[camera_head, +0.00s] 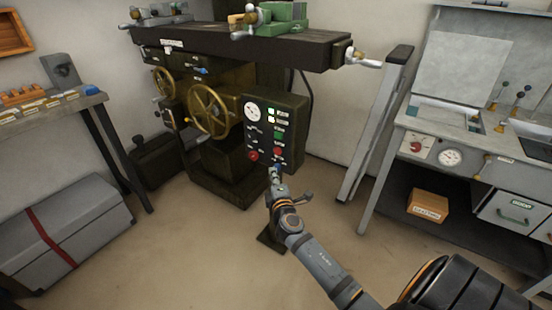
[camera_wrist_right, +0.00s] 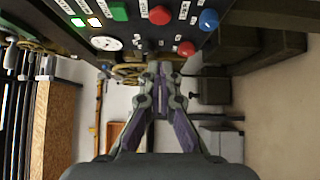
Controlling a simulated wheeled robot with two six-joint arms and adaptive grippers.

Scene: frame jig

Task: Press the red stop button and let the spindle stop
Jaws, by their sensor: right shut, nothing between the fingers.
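The dark control panel (camera_head: 291,140) on the machine's front carries a green button (camera_head: 278,135), a red button (camera_head: 278,151) below it, and a red knob-like button (camera_head: 253,156) at lower left. In the right wrist view the green button (camera_wrist_right: 118,12), one red button (camera_wrist_right: 160,14), a blue button (camera_wrist_right: 208,19) and the other red button (camera_wrist_right: 187,48) show. Their labels are too small to read surely. My right gripper (camera_head: 276,171) is shut and empty by the panel's lower edge. In the wrist view its fingertips (camera_wrist_right: 160,69) are below the buttons; contact cannot be told. My left gripper is out of view.
A brass handwheel (camera_head: 211,112) sticks out left of the panel. The machine's long table (camera_head: 240,47) overhangs above. A grey chest (camera_head: 68,230) stands at left and a grey workbench (camera_head: 470,145) at right. The floor in front is mostly clear.

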